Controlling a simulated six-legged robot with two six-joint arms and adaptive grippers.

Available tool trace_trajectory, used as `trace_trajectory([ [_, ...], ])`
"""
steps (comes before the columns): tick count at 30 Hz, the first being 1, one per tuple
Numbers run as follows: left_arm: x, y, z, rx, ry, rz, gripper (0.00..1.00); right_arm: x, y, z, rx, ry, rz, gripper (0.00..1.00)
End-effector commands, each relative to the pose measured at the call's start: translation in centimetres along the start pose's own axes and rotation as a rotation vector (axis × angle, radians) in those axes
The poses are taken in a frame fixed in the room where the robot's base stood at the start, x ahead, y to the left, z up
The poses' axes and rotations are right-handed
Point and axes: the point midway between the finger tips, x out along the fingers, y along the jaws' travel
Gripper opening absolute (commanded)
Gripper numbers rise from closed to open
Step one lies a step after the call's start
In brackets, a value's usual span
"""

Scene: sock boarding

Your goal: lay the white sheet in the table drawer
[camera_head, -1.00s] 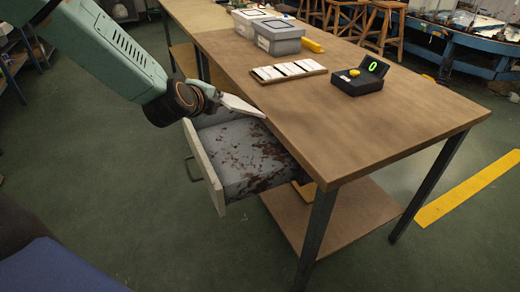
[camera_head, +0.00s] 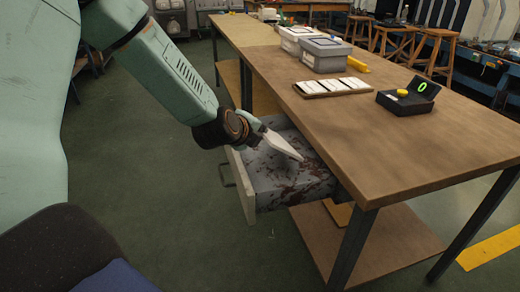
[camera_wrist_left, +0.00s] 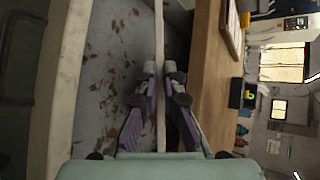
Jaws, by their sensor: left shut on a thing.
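My left gripper (camera_head: 254,131) is shut on the white sheet (camera_head: 283,146), which shows as a pale, pointed strip sticking out past the fingers. In the left wrist view the sheet (camera_wrist_left: 160,55) is seen edge-on, a thin line between the two purple-padded fingers (camera_wrist_left: 160,105). The table drawer (camera_head: 241,186) is pulled open, with a pale front, a handle and a grey floor with rust-brown stains. In the head view the sheet and gripper overlap the drawer's opening; their height above its floor is hard to tell. My right gripper is not in view.
The brown table (camera_head: 440,140) overhangs the drawer's inner end. A lower shelf (camera_head: 385,245) lies beneath. Green floor is clear to the left.

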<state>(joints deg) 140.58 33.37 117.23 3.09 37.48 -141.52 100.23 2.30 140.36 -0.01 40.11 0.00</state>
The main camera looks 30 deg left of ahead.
Motion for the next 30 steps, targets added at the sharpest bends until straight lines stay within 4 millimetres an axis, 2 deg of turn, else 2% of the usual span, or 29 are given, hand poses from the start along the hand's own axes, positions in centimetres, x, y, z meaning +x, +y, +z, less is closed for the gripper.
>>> trace_trajectory([
  [9, 1.7, 2.8, -1.2, 0.001, 0.000, 0.000, 0.00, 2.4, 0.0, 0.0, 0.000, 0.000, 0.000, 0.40],
  [22, 1.9, 3.0, -1.2, 0.001, 0.001, 0.001, 0.00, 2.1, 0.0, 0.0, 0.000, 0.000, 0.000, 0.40],
  [23, 1.9, 3.0, -1.2, 0.001, 0.001, 0.000, 0.08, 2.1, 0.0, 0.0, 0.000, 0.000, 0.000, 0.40],
  [30, 1.9, 3.0, -1.2, 0.001, 0.000, 0.000, 0.29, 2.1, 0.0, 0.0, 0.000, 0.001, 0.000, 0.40],
])
